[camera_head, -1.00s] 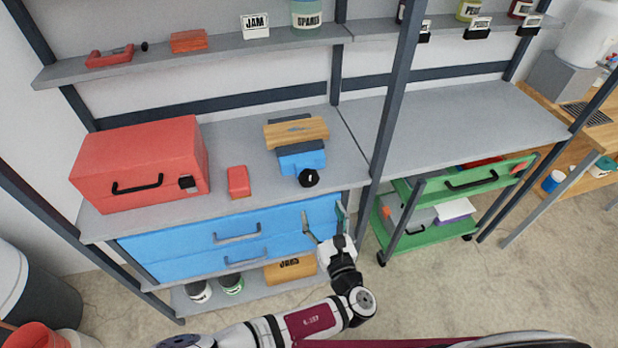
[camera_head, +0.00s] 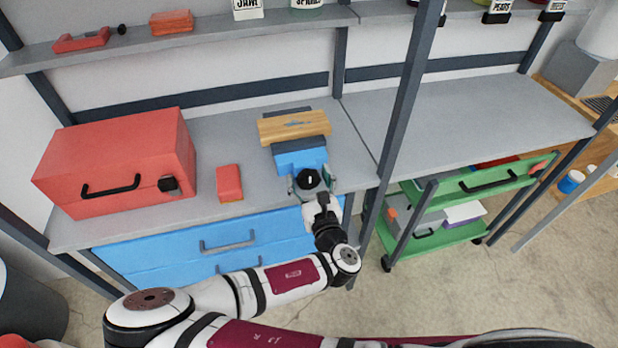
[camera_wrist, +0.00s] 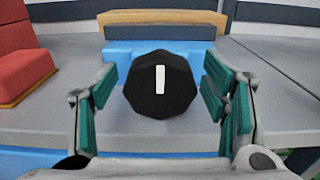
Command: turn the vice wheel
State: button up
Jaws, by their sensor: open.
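The blue vice (camera_head: 301,157) sits on the grey bench near its front edge, with a wooden board (camera_head: 293,127) across its top. Its black wheel (camera_head: 307,180) faces the front. In the wrist view the wheel (camera_wrist: 160,84) shows a white upright mark and stands midway between the two fingers. My gripper (camera_head: 311,184) is open, with one green-padded finger on each side of the wheel. In the wrist view (camera_wrist: 162,103) a gap shows between each pad and the wheel. The wheel's shaft is hidden behind it.
A red toolbox (camera_head: 119,163) and a small red block (camera_head: 229,183) stand left of the vice. Blue drawers (camera_head: 170,254) lie below the bench edge. A dark post (camera_head: 400,100) rises to the right. The bench right of the post is clear.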

jog(key=c, duration=1.1)
jog(key=shift+r+m+p, duration=0.15)
jog(key=shift+m+p, duration=0.5)
jog(key=shift+m, duration=0.35)
jog(key=shift+c, duration=0.2)
jog(key=shift+m, duration=0.6)
jog(key=shift+w, duration=0.1)
jog(key=o, duration=1.1)
jog(key=shift+o, duration=0.2)
jog(key=shift+d, duration=0.1)
